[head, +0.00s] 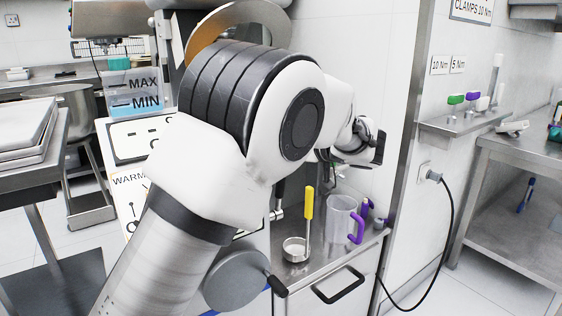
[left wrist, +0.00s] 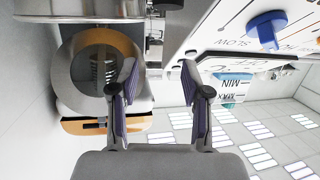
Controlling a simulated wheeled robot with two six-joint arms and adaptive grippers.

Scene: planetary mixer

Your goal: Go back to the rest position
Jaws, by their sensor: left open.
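My left arm comes in from the lower left of the head view and fills the middle, bent at a large joint. Its wrist end and left gripper (head: 372,145) point to the right, above the steel counter. In the left wrist view, which is upside down, my left gripper (left wrist: 158,66) is open, its two purple-padded fingers well apart with nothing between them. My right gripper is in neither view. The arm hides much of the mixer panel (head: 128,145) in the head view.
A steel counter (head: 330,268) bears a yellow-handled scoop (head: 309,205) and a clear jug (head: 340,215) with a purple handle. A wall shelf (head: 465,122) holds coloured items. A black cable (head: 450,215) hangs from the wall. A tray stack (head: 25,135) stands left.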

